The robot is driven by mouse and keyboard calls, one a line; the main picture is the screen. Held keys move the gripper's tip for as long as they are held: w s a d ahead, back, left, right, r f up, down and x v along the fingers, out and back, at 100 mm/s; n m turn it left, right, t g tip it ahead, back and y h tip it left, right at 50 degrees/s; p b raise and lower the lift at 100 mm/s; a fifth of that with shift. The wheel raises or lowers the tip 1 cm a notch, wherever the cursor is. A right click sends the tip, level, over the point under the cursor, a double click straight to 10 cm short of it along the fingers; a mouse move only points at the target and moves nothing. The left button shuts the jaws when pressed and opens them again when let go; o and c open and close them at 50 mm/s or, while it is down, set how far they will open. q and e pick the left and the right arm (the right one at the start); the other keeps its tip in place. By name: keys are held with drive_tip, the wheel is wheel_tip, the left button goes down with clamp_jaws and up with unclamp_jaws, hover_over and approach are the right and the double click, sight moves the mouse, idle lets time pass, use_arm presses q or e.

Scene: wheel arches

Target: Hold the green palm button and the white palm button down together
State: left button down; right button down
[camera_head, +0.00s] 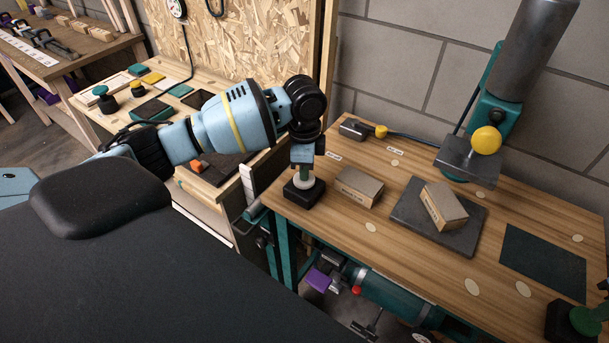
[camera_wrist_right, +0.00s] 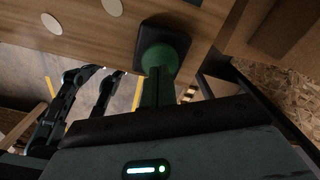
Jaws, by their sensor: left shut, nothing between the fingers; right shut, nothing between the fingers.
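The white palm button (camera_head: 303,183) sits on a black base at the left end of the wooden bench. My left gripper (camera_head: 304,173) is shut and empty, pointing down with its fingertips at the cap, which they partly hide. The green palm button (camera_head: 583,321) is on a black base at the bottom right corner of the head view. It also shows in the right wrist view (camera_wrist_right: 164,51). My right gripper (camera_wrist_right: 158,88) is shut and empty, its tips overlapping the green cap there. I cannot tell how far either cap is pressed.
The bench top (camera_head: 400,245) holds a cardboard box (camera_head: 358,187), another box (camera_head: 444,206) on a grey plate (camera_head: 408,217), and a dark mat (camera_head: 543,262). A press column with a yellow knob (camera_head: 486,140) stands behind. A second bench with other buttons (camera_head: 106,98) is at left.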

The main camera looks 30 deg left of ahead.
use_arm(q)
drive_tip(key=shift+f, duration=0.3)
use_arm(e)
drive_tip(key=shift+f, duration=1.3)
idle(1.0)
idle(0.4)
